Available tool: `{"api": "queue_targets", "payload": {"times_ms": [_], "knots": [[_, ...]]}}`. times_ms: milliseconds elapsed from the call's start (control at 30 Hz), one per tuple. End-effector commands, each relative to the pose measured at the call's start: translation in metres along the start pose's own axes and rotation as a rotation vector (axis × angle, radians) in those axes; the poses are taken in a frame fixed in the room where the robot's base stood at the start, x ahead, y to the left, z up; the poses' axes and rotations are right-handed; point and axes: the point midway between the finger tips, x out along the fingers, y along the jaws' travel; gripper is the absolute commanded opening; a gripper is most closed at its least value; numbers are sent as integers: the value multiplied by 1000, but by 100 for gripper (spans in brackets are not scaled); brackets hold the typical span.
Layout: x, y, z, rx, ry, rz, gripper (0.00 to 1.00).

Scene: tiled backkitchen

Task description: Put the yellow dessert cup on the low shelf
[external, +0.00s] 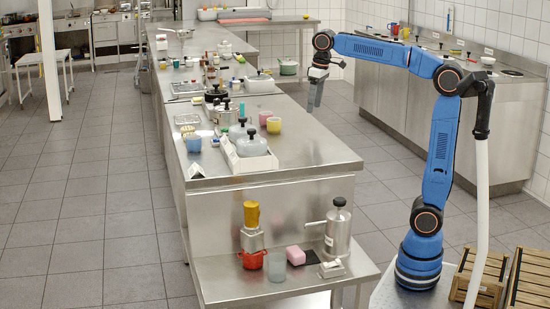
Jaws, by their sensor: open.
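A small yellow cup (273,125), which looks like the dessert cup, stands on the steel counter (310,150), right beside a pink cup (265,117). My gripper (315,106) hangs pointing down near the counter's right edge, to the right of and above the yellow cup in the picture. It is open and empty, apart from the cup; its fingers are small here. The low shelf (225,291) juts out at the counter's front end, below the top.
The low shelf holds a yellow-topped steel device (251,238), a red pot (252,260), a grey cup (275,263), a pink block (295,255) and a steel canister (338,232). A white tray (250,164) with lidded jars stands left of the counter's clear right part.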

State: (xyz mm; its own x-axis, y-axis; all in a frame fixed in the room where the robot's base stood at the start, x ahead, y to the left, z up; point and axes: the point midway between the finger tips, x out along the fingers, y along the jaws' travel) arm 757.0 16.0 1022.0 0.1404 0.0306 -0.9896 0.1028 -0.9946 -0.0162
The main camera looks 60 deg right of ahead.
Motion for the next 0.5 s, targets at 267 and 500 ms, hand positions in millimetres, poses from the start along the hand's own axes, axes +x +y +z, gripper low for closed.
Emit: {"api": "queue_targets", "payload": {"times_ms": [267,500], "knots": [[40,28,92,29,80,7,62],[82,43,158,50,137,15,62]]}}
